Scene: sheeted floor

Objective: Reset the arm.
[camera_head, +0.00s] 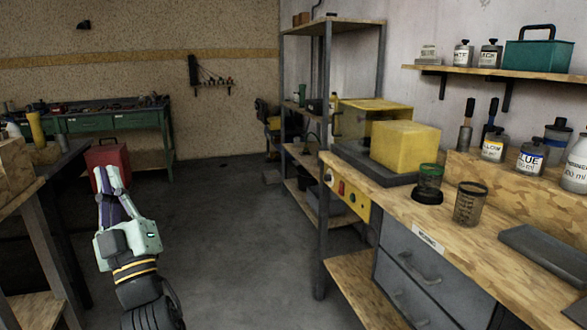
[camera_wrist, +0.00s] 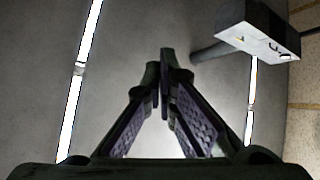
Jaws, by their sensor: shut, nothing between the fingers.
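My gripper (camera_head: 107,180) is at the lower left of the head view, raised above the floor between the two benches. Its fingers point up and away from me. In the wrist view my gripper (camera_wrist: 164,62) has its fingertips together with nothing between them. The wrist view looks up at a grey ceiling with strip lights. My gripper touches nothing that I can see.
A wooden workbench (camera_head: 450,212) with a yellow block (camera_head: 405,146) and jars stands at right. A dark table (camera_head: 50,170) stands close left of my arm. A red box (camera_head: 107,160) lies beyond my gripper. The middle floor (camera_head: 225,220) is clear.

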